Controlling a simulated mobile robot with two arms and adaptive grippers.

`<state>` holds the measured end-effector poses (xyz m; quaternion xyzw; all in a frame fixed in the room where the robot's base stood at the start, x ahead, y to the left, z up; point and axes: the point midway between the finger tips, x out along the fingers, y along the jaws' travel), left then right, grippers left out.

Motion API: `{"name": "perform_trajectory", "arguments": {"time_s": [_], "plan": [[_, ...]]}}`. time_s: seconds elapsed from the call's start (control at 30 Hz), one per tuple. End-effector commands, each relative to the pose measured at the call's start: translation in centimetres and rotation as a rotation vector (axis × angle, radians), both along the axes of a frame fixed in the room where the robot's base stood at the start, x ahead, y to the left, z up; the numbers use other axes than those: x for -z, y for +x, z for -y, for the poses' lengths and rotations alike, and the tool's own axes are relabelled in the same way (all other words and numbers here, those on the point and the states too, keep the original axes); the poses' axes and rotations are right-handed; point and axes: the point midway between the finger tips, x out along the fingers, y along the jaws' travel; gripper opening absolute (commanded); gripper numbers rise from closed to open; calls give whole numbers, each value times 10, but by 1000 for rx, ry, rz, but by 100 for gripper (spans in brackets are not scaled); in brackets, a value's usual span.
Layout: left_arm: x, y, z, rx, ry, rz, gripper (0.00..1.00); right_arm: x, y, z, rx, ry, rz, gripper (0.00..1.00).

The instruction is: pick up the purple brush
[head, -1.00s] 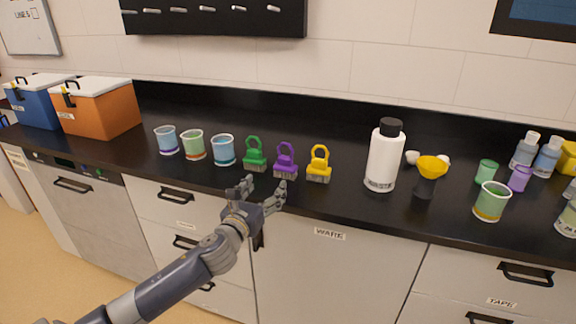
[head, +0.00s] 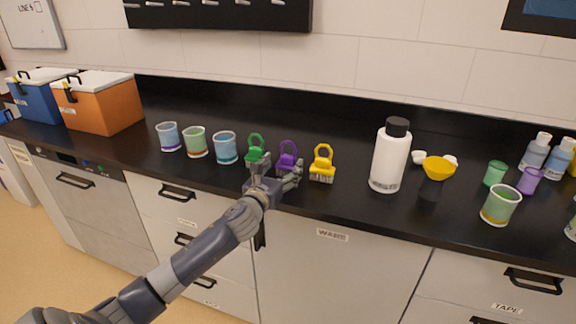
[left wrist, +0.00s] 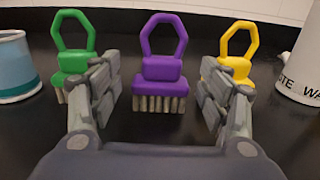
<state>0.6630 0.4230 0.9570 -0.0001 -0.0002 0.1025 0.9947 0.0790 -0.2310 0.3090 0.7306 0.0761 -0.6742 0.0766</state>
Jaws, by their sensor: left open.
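The purple brush (head: 287,156) stands upright on the black counter between the green brush (head: 256,148) and the yellow brush (head: 322,165). It has a looped handle and pale bristles pointing down. My left gripper (head: 277,172) is open just in front of it, at the counter's front edge. In the left wrist view the purple brush (left wrist: 163,68) is centred beyond the open fingers (left wrist: 163,103), with the green brush (left wrist: 74,52) to the left and the yellow brush (left wrist: 236,58) to the right. The fingers do not visibly touch the purple brush. My right gripper is not in view.
Three cups, the nearest a blue one (head: 225,147), stand left of the brushes. A white bottle (head: 390,158) and a yellow funnel (head: 438,168) stand to the right. The counter (head: 310,130) behind the brushes is clear.

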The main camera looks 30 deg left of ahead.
Motion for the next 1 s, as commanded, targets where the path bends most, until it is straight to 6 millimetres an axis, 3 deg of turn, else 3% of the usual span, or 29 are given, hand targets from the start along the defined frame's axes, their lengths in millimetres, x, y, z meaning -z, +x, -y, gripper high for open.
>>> {"name": "perform_trajectory", "arguments": {"time_s": [0.3, 0.6, 0.77, 1.0], "plan": [[-2, 35, -5, 0, -2, 1, 70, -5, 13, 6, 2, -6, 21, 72], [-1, 37, -6, 1, 0, 1, 70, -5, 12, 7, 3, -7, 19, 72], [-1, 37, -6, 1, 0, 1, 35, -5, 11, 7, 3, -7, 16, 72], [-2, 37, -6, 1, 0, 1, 35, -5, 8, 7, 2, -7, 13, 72]]}}
